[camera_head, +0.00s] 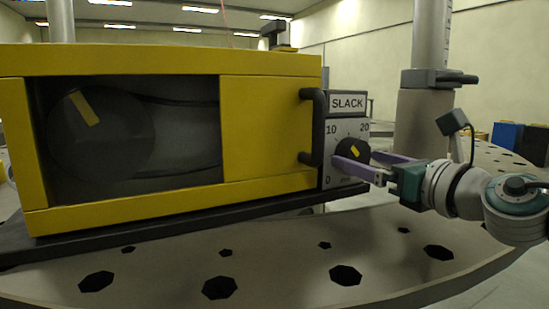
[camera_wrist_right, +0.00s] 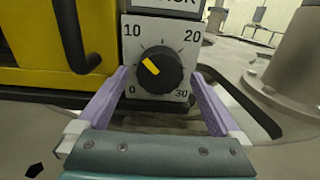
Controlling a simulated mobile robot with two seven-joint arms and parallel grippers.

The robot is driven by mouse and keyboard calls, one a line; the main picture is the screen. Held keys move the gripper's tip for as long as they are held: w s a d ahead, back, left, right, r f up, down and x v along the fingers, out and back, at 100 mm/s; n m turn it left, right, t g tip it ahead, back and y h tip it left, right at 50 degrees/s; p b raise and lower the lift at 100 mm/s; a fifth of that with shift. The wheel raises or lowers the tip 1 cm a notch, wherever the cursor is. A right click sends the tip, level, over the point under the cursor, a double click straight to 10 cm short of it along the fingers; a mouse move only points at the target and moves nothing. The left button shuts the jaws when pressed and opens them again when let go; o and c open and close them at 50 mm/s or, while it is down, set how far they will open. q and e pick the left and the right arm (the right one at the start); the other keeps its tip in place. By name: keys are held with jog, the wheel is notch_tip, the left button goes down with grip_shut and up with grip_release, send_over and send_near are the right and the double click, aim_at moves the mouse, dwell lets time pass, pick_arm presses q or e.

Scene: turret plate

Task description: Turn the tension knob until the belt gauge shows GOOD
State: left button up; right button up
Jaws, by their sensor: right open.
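The tension knob (camera_head: 352,151) is black with a yellow pointer mark, on a white dial plate at the right end of the yellow machine. In the right wrist view the knob (camera_wrist_right: 159,70) shows between the fingers, its yellow mark tilted to the upper left. The dial plate (camera_wrist_right: 134,28) carries 0, 10, 20 and 30. The belt gauge sign (camera_head: 347,103) above the dial reads SLACK. My right gripper (camera_head: 366,162) is open, with its purple fingers at either side of the knob; I cannot tell whether they touch it. My left gripper is not in view.
The yellow machine housing (camera_head: 270,130) has a window showing a dark pulley (camera_head: 100,135) and belt. A black handle (camera_head: 312,127) stands out just left of the dial. The grey turret plate (camera_head: 285,265) has several holes. A grey column (camera_head: 425,115) rises behind my right gripper.

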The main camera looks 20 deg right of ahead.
jog(key=shift+w+a, duration=0.1)
jog(key=shift+w, duration=0.6)
jog(key=shift+c, duration=0.2)
jog(key=c, duration=1.3)
jog(key=m, duration=0.3)
jog(key=shift+m, duration=0.3)
jog(key=m, duration=0.4)
jog(key=shift+a+r, duration=0.1)
jog(key=shift+m, duration=0.5)
